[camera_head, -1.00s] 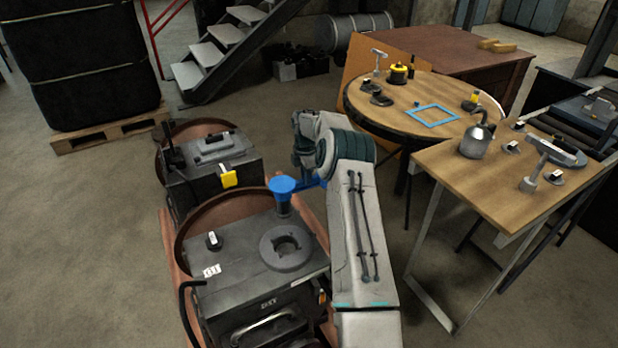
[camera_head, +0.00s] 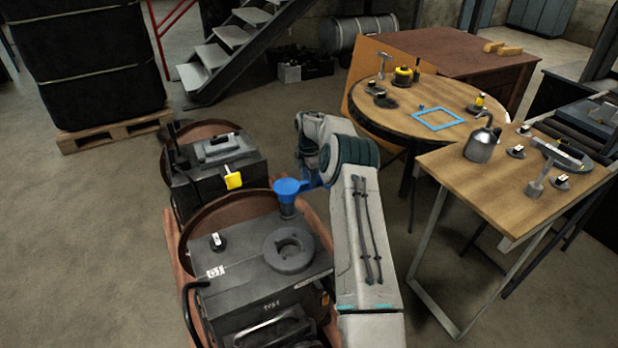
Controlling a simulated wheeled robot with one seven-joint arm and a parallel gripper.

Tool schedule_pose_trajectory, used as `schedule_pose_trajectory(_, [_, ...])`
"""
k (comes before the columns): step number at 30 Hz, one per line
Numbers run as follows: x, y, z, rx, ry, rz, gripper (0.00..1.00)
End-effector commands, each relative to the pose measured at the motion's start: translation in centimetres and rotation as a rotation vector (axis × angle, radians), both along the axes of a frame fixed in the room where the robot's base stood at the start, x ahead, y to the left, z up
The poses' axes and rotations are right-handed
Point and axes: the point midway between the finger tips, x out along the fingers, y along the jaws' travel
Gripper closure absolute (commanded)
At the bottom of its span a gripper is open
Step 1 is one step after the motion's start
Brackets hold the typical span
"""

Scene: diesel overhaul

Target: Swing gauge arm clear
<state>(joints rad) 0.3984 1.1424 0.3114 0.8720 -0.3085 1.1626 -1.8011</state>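A blue funnel-shaped cup (camera_head: 287,188) stands upright at the rear right of the nearer dark grey engine block (camera_head: 250,265). A short blue arm runs from it to the right, toward my gripper; I take this as the gauge arm. A grey ring (camera_head: 289,250) with a hole lies on the block's top, in front of the cup. My gripper (camera_head: 316,177) hangs beside the blue arm, partly hidden behind my own forearm. Its fingers are too small and dark to tell whether they are shut on the blue arm or only close to it.
A second block with a yellow tag (camera_head: 233,180) stands behind. A round wooden table (camera_head: 400,120) with a blue frame (camera_head: 437,119) and a workbench (camera_head: 480,190) with an oil can (camera_head: 482,142) stand to the right.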

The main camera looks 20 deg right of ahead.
Motion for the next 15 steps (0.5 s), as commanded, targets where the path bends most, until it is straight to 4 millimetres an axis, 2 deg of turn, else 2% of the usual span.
schedule_pose_trajectory(4, [0.0,-0.1,0.2,0.0,0.0,-0.002,0.6])
schedule_pose_trajectory(7, [0.0,-0.1,1.2,0.0,-0.001,-0.002,0.6])
schedule_pose_trajectory(11, [0.1,-0.1,3.8,-0.001,-0.004,-0.003,0.6])
schedule_pose_trajectory(15, [0.1,-0.1,7.1,-0.002,-0.004,-0.002,0.6])
